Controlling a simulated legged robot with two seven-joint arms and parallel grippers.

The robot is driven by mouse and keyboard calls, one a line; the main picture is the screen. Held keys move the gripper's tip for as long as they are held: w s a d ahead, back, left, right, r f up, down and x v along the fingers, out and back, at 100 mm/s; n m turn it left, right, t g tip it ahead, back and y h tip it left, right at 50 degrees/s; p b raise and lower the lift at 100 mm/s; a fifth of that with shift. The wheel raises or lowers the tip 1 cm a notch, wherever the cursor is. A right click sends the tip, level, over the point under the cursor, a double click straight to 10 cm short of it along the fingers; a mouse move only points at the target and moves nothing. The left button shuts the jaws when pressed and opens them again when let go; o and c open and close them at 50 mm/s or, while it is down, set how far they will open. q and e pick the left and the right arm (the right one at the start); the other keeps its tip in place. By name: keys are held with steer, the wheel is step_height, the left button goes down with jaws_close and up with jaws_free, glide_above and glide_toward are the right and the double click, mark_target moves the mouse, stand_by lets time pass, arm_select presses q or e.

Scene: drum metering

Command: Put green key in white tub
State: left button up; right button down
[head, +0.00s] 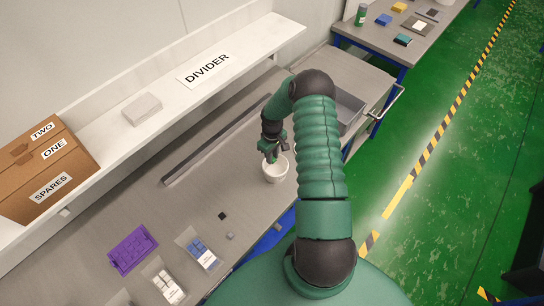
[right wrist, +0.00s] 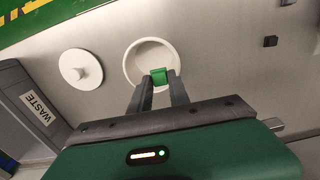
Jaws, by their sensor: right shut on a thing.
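The green key (right wrist: 159,76) is a small green block held between the fingertips of my right gripper (right wrist: 159,84) in the right wrist view. The white tub (right wrist: 150,58) is round and open, and the key shows over its near rim and opening. In the head view the white tub (head: 275,171) stands on the grey bench, with my right gripper (head: 270,154) above it, pointing down. The exact height of the key over the tub is hard to tell. My left gripper is not in view.
A round white lid with a knob (right wrist: 81,69) lies beside the tub. A grey bin labelled WASTE (right wrist: 30,100) stands close by. A purple tray (head: 132,250), a dark cube (head: 222,216) and a grey cube (head: 231,236) are on the bench.

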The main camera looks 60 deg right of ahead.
steer(key=shift+f, duration=0.1)
steer(key=b, duration=0.6)
glide_toward(272, 167)
steer(key=shift+s+a+f, duration=0.45)
steer(key=shift+s+a, duration=0.15)
steer(key=shift+a, duration=0.2)
steer(key=shift+s+a+f, duration=0.45)
steer(key=shift+s+a, duration=0.15)
steer(key=shift+a, duration=0.2)
steer(key=shift+f+b, duration=0.8)
steer(key=shift+f, duration=0.15)
steer(key=c, duration=1.1)
jaws_free()
steer(key=shift+c, duration=0.2)
